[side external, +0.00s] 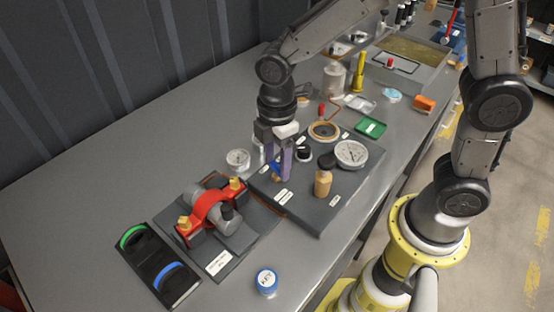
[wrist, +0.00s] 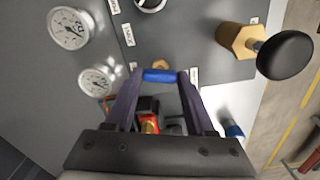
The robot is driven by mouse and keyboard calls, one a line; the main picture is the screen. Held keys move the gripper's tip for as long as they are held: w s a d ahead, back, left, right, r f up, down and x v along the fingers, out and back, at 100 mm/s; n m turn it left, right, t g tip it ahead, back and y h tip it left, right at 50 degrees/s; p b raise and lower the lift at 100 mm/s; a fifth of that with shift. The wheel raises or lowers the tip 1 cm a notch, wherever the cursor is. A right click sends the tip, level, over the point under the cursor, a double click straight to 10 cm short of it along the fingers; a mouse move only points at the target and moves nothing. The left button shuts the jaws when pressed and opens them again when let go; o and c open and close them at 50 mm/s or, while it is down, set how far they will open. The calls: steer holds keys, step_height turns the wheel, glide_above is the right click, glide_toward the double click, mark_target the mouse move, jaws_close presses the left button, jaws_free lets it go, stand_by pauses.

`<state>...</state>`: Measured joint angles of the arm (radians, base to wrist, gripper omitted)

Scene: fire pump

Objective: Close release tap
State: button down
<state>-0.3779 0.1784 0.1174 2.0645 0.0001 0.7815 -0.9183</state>
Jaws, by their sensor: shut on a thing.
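My gripper (side external: 278,172) points down over the dark grey pump panel (side external: 325,215), left of the panel's middle. In the wrist view, its two purple fingers (wrist: 160,78) are shut on a small blue tap handle (wrist: 160,75). The handle lies crosswise between the fingertips. It shows only as a bit of blue beside the fingers in the side view, and its stem is hidden. A brass fitting with a black knob (side external: 323,182) stands upright on the panel, apart from my gripper. It also shows in the wrist view (wrist: 237,42).
A large gauge (side external: 351,154) sits on the panel, and a smaller gauge (side external: 238,157) stands at its left. A red-clamped unit (side external: 208,204) lies nearer the front. The left bench surface is clear.

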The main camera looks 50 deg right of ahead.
mark_target(277, 166)
steer(key=m, duration=1.1)
steer(key=shift+r, duration=0.1)
steer(key=shift+m, duration=1.8)
steer(key=shift+c, duration=1.2)
jaws_free()
step_height(277, 166, up, 14)
